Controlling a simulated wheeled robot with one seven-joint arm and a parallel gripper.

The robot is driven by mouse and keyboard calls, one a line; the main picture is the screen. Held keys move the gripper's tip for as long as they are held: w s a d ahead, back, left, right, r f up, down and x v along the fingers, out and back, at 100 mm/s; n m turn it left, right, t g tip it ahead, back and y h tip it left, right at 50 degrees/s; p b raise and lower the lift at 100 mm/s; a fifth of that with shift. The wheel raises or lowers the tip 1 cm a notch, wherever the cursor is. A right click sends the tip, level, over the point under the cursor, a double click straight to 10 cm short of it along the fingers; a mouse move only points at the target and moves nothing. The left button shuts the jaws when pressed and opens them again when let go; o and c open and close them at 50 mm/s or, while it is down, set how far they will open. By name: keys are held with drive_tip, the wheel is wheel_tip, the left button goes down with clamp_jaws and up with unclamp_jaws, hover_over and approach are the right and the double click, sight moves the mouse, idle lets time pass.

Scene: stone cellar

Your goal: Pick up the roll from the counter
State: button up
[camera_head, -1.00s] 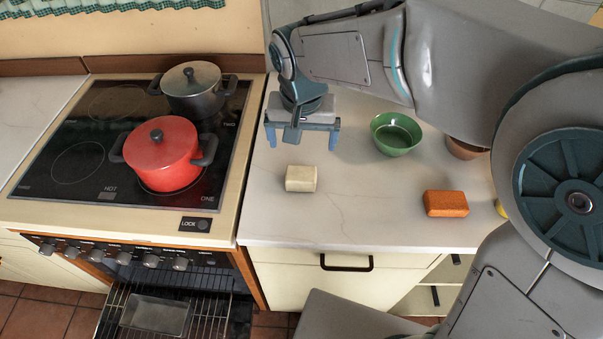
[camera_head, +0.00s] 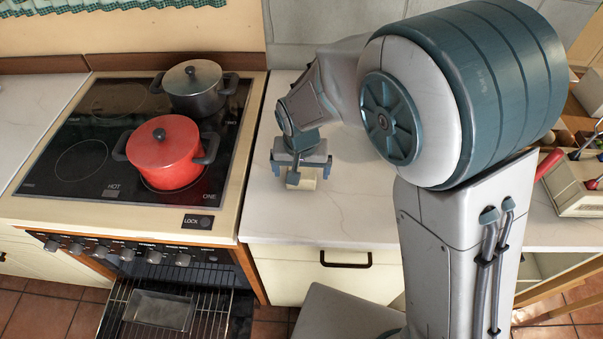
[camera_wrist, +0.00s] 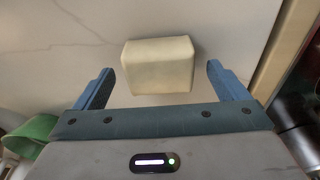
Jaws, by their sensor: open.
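A cream, block-shaped piece with rounded edges (camera_head: 305,181), possibly the roll, rests on the pale counter (camera_head: 345,212). No other roll-like thing shows now. In the wrist view the cream piece (camera_wrist: 159,66) lies ahead of and between the finger lines, with a gap to each finger. My gripper (camera_head: 301,171) is open and low over the counter at this piece, and hides part of it in the head view. In the wrist view my gripper (camera_wrist: 160,84) has both blue fingers spread and nothing held.
The stove on the left carries a red pot (camera_head: 163,155) and a dark pot (camera_head: 195,88). Its oven door is open with a rack (camera_head: 165,309) showing. A green bowl (camera_wrist: 33,135) shows at the wrist view's edge. My arm covers much of the counter; a tool caddy (camera_head: 575,193) stands right.

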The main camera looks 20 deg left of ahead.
drive_tip(key=shift+w+f, duration=0.1)
drive_tip(key=shift+f, duration=0.45)
drive_tip(key=c, duration=1.1)
drive_tip(key=shift+o, duration=0.2)
drive_tip(key=shift+r, duration=0.15)
